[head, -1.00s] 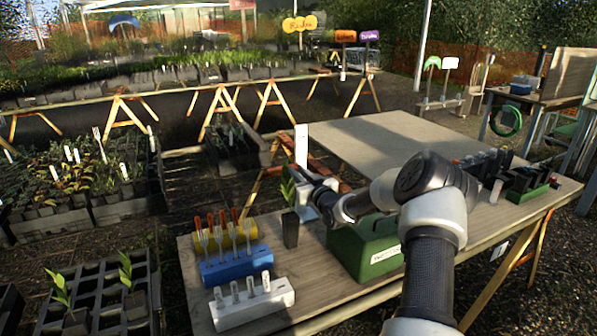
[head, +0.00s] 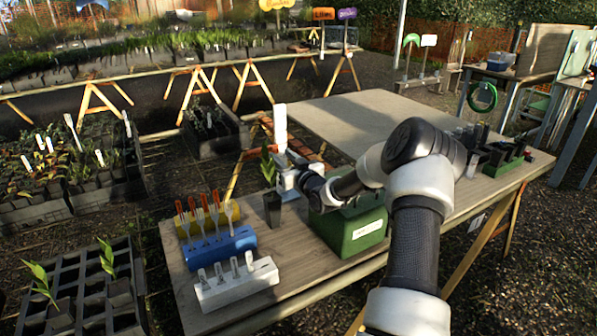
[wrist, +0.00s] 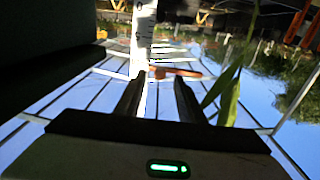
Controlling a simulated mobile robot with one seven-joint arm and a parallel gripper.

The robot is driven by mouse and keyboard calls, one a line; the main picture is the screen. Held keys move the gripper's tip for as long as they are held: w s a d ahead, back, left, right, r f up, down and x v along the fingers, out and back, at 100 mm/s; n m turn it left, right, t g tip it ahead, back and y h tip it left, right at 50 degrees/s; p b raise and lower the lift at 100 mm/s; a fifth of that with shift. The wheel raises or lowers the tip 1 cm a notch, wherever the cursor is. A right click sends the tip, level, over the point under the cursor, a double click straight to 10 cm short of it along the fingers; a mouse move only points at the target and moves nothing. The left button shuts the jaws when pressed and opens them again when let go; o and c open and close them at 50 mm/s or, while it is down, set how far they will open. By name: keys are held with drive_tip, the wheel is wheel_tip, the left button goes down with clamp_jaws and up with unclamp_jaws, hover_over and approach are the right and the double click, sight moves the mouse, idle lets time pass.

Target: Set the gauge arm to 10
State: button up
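The gauge is a white upright post with scale marks (wrist: 144,30). It also shows as a white post (head: 281,128) at the table's far edge in the head view. A thin orange-red arm (wrist: 178,72) crosses low on it in the wrist view; the number it points at is too small to read. My gripper (wrist: 157,82) is open, its two dark fingers apart with nothing visibly held. The fingers point toward the post's lower part and the orange arm; I cannot tell whether they touch. In the head view my gripper's tips are hidden at the post's foot.
A potted seedling (head: 272,208) stands close left of my gripper, its leaves (wrist: 228,92) near the fingers. A green box (head: 347,235) is under my wrist. A blue block (head: 217,249) and a white block (head: 235,287) hold tools and pegs. Bare board (head: 370,115) lies behind.

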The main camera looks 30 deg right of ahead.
drive_tip(key=s, duration=1.4)
drive_tip(key=shift+s+d+p, duration=0.2)
drive_tip(key=shift+d+p, duration=0.05)
drive_tip(key=shift+p, duration=0.1)
